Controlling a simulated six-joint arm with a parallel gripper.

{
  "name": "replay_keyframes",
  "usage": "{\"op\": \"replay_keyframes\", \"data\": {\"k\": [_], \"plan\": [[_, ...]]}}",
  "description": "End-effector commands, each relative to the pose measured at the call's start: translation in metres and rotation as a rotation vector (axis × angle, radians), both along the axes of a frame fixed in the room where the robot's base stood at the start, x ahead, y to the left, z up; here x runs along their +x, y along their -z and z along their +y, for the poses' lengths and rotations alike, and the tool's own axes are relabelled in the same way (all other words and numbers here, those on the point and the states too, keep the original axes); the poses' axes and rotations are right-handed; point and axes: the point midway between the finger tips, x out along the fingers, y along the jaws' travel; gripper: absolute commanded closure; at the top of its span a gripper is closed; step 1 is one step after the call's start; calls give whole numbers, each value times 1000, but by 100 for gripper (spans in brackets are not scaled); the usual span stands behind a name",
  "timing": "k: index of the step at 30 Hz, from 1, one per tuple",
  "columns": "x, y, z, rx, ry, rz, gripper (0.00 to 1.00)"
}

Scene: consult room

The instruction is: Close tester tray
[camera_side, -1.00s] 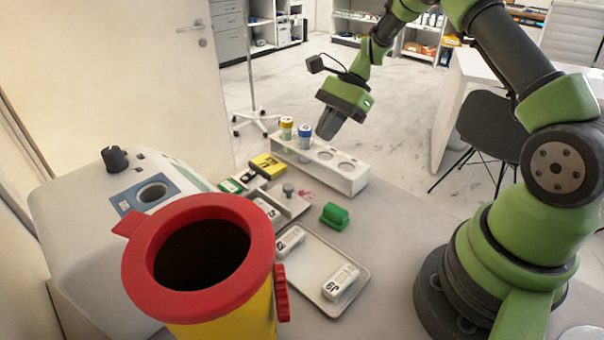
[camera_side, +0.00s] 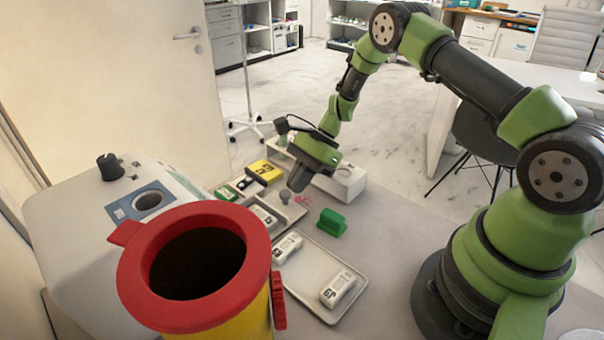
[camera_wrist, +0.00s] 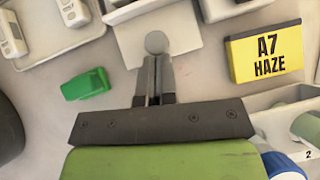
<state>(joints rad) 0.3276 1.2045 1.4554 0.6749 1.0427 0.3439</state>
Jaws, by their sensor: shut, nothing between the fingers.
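The tester tray (camera_wrist: 183,24) is a pale flat plate with a round grey knob (camera_wrist: 156,42). It sticks out from the tester's pale edge (camera_wrist: 130,9) at the top of the wrist view. In the side view the knob (camera_side: 285,196) stands up from the plate just left of my gripper's tip. My gripper (camera_wrist: 155,62) is shut and empty, its fingertips close to the knob's near side in the wrist view. I cannot tell whether they touch it. In the side view my gripper (camera_side: 295,184) reaches down at a tilt over the plate's far end.
A green block (camera_side: 331,223) lies right of the tester tray. A metal tray (camera_side: 318,251) with two white labelled devices is in front. A yellow A7 HAZE box (camera_wrist: 264,53) and a white rack (camera_side: 345,184) stand close by. A red-rimmed yellow bin (camera_side: 258,247) fills the foreground.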

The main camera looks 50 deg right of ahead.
Motion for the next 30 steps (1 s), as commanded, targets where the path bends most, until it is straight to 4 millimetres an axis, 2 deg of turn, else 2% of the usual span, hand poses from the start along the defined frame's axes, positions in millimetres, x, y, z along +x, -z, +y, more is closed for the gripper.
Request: {"op": "replay_keyframes", "data": {"k": [8, 11, 18, 21, 30], "plan": [[0, 0, 6, 0, -3, 1, 100], [0, 0, 26, 1, -8, 3, 100], [-1, 0, 86, -1, -9, 3, 100], [-1, 0, 100, -1, -6, 2, 100], [-1, 0, 108, 5, -1, 5, 100]]}}
